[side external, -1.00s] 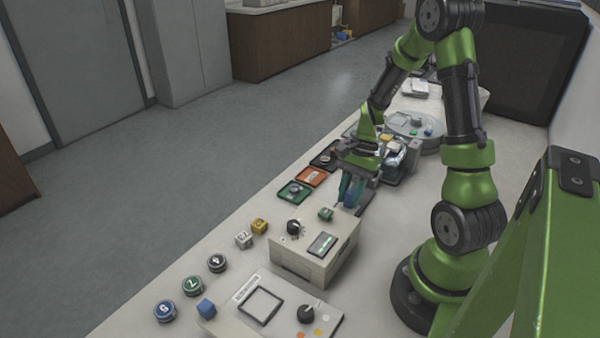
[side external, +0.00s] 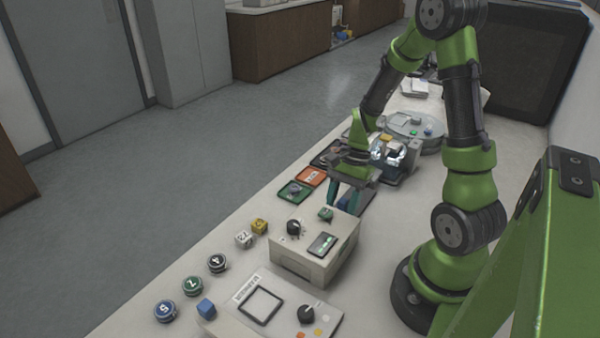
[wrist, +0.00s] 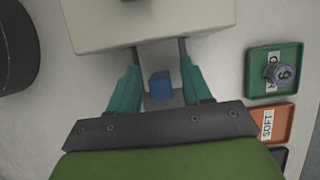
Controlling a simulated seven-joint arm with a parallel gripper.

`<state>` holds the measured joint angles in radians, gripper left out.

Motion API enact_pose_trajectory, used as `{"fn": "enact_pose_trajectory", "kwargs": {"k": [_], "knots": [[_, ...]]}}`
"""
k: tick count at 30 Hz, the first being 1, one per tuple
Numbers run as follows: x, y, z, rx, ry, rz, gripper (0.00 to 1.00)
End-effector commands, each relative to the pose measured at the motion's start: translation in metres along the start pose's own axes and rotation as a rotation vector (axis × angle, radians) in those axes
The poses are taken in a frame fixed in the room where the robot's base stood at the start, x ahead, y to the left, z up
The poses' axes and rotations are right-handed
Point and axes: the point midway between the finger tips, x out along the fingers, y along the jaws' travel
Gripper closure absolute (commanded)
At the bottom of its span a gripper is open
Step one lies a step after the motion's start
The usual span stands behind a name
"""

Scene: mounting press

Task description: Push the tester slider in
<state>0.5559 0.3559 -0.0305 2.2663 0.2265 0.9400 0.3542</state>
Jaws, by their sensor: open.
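The tester (side external: 312,250) is a beige box with a black knob, a green button and a small display, on the bench in the side view. Its beige body also shows at the top of the wrist view (wrist: 150,22). The slider (wrist: 152,57) is a grey tray drawn out from the tester's far side, between two dark rails. A blue cube (wrist: 160,86) sits on it. My gripper (wrist: 160,92) is open, with one teal finger on either side of the cube and a gap to each. In the side view my gripper (side external: 344,205) stands just behind the tester.
A green tray (side external: 296,191) with a round piece and an orange tray (side external: 311,177) lie left of my gripper. A second panel device (side external: 275,308) stands in front, with several round pieces (side external: 192,286) and small cubes left of it. A machine (side external: 396,158) stands behind.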

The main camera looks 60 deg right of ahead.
Motion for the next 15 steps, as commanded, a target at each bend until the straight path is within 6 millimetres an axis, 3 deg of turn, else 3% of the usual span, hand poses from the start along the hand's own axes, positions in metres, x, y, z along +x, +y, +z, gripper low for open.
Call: {"fn": "enact_pose_trajectory", "kwargs": {"k": [5,15], "knots": [[-0.017,-0.001,-0.001,-0.001,0.003,-0.005,0.51],[-0.097,-0.001,-0.001,0.000,0.005,-0.006,0.51]]}}
